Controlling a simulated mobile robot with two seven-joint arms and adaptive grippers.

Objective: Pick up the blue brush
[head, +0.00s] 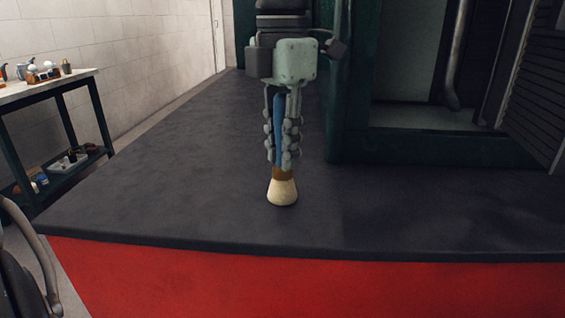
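The blue brush (280,130) is upright in the middle of the head view, with a blue handle, a brown collar and cream bristles pointing down. My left gripper (283,163) points down over it, with one finger on each side of the handle. The fingers lie close against the handle and look shut on it. The gripper's palm hides the top of the handle. The bristles are at or just above the dark deck (160,185); I cannot tell if they touch it. My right gripper is not in view.
The dark deck has a red front side (300,290) and is clear around the brush. A dark green frame (345,100) with an opening stands behind on the right. A workbench (50,88) with small items on its top and lower shelf stands at the left.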

